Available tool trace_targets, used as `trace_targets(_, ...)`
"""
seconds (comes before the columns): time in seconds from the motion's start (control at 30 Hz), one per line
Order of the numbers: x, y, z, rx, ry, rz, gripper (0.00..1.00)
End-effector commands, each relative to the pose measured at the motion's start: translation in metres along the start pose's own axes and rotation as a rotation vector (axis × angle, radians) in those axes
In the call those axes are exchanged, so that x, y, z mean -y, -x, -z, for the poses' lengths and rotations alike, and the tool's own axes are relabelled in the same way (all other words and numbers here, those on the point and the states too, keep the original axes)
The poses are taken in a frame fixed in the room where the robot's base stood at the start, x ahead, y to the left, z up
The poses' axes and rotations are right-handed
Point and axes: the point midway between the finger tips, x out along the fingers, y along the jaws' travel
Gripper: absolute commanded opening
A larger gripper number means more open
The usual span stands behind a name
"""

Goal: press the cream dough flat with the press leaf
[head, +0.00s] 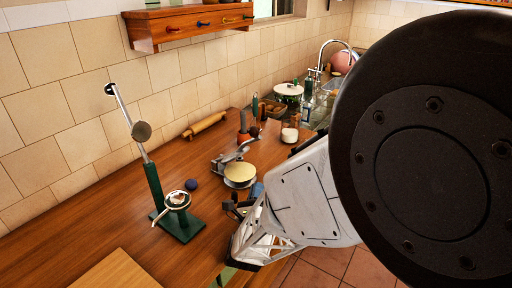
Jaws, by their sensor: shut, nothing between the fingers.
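A pale cream disc (240,172), which looks like the cream dough, lies on a round grey plate (240,184) near the middle of the counter. A silver lever-like metal part (228,157) stands just behind it; I cannot tell clearly whether this is the press leaf. My gripper (236,207) is shut and empty, low in front of the grey plate. My arm hides part of the counter to its right.
A small dark blue ball (191,184) lies between the green stand and the plate. A rolling pin (204,125) lies by the tiled wall. A wooden board (117,270) is at the front left. Jars, a pot (288,92) and a sink are behind.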

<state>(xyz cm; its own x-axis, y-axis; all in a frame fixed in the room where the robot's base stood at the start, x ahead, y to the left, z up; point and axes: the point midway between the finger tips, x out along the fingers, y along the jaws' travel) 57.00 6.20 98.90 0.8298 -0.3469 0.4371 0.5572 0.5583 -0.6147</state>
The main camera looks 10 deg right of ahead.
Motion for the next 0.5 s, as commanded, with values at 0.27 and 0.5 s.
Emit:
trace_targets(0.27, 0.0006, 0.0007, 0.0002, 0.002, -0.005, 0.004, 0.0)
trace_targets(0.5, 0.0005, -0.0024, 0.0003, 0.001, -0.004, 0.004, 0.0)
